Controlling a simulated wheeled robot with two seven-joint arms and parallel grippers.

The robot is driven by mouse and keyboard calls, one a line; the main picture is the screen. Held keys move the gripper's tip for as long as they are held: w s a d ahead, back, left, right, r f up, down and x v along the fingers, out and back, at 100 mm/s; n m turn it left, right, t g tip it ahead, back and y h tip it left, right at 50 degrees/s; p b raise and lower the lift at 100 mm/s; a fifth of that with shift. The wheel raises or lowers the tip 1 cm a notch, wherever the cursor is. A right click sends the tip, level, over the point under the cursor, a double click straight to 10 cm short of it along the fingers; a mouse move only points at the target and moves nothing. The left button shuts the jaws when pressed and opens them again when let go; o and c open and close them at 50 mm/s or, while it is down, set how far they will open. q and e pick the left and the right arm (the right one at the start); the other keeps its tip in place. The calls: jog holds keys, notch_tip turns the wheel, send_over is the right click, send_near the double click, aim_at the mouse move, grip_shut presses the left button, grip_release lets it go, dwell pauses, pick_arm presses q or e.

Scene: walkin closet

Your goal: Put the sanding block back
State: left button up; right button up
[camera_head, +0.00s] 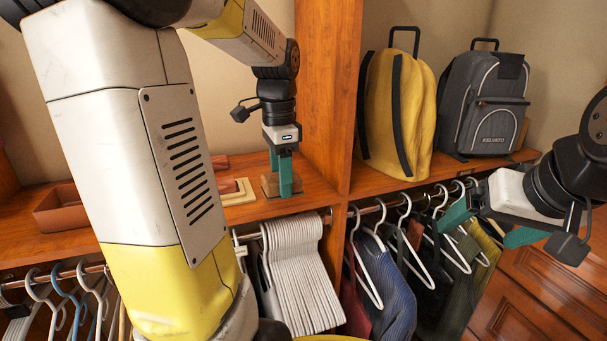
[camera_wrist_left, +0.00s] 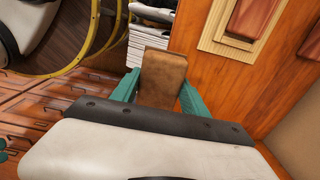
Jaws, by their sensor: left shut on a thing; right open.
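The brown sanding block (camera_head: 269,184) is at the shelf beside the upright wooden divider. My left gripper (camera_head: 284,184) points down with its green fingers shut on it. In the left wrist view the block (camera_wrist_left: 163,76) sits between the two green fingers (camera_wrist_left: 160,92). I cannot tell whether its underside touches the shelf. A pale wooden frame (camera_head: 246,194) lies on the shelf just left of the block; it also shows in the left wrist view (camera_wrist_left: 211,40). My right gripper (camera_head: 488,228) is open and empty in front of the hanging clothes at the right.
A reddish-brown open box (camera_head: 58,214) stands on the shelf (camera_head: 281,204) at the left. The divider (camera_head: 325,90) rises right of my left gripper. A yellow backpack (camera_head: 393,115) and a grey backpack (camera_head: 487,105) stand beyond it. White hangers (camera_head: 300,275) hang below the shelf.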

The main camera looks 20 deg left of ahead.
pick_arm(q)
jog(key=w+a, duration=0.1)
jog(key=w, duration=0.2)
jog(key=w+a, duration=0.1)
jog(key=w, duration=0.3)
jog(key=w+a+f, duration=0.1)
jog(key=w+a, duration=0.1)
jog(key=w, duration=0.2)
jog(key=shift+w+a+f, duration=0.1)
jog(key=shift+w, duration=0.15)
jog(key=shift+f, duration=1.75)
jog(key=shift+f, duration=0.15)
jog(key=o, duration=1.3)
